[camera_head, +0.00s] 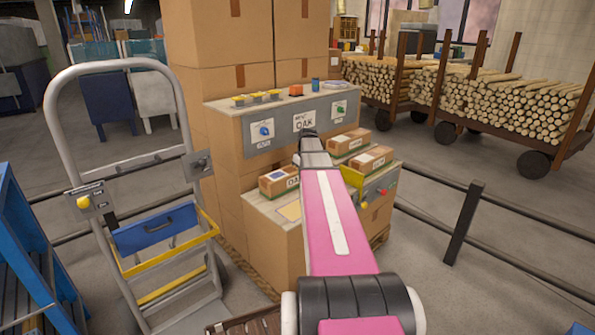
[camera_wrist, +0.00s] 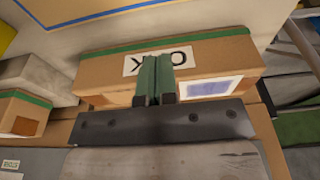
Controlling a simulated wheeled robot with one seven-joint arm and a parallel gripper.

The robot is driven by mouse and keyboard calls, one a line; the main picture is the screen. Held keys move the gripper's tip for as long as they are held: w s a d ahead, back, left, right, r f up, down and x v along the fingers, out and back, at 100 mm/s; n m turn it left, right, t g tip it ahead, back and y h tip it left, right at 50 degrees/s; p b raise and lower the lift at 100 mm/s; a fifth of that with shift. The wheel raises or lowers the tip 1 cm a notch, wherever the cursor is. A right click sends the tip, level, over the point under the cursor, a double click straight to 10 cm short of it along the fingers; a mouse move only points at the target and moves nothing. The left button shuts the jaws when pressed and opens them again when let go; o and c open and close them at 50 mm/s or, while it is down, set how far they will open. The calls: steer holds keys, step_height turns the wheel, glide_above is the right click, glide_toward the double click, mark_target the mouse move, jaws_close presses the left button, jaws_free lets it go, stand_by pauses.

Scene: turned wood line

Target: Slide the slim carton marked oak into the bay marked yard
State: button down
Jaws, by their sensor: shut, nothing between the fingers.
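In the wrist view a slim brown carton (camera_wrist: 225,55) carries an upside-down label that reads OAK, green tape along an edge and a white-and-blue sticker. My gripper (camera_wrist: 153,75) is shut, with its green fingers together in front of the carton and covering part of its label. Whether they touch it is unclear. In the head view a carton with a partly hidden label (camera_head: 272,187) lies left of my arm. My gripper's end (camera_head: 308,133) shows at the panel below a sign (camera_head: 304,121) reading OAK. No bay marked yard can be read.
Two more cartons (camera_head: 350,139) (camera_head: 371,158) lie right of my arm, near a yellow divider (camera_head: 352,176). Tall stacked boxes (camera_head: 235,40) stand behind the panel. A hand truck (camera_head: 95,150) stands at left; a dark railing (camera_head: 463,222) runs at right.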

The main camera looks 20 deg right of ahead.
mark_target(286, 170)
steer(key=w+a, duration=0.1)
steer(key=w, duration=0.2)
steer(key=w+a, duration=0.1)
steer(key=w, duration=0.3)
steer(key=w+a, duration=0.1)
steer(key=w, duration=0.3)
steer(key=shift+a, duration=0.4)
steer(key=shift+s+f, duration=0.3)
steer(key=shift+f, duration=0.25)
steer(key=shift+s+f, duration=0.15)
steer(key=shift+f, duration=0.15)
steer(key=shift+s+f, duration=0.1)
steer(key=s+d, duration=0.5)
steer(key=s, duration=0.8)
steer(key=shift+s, duration=0.35)
steer(key=shift+w, duration=0.2)
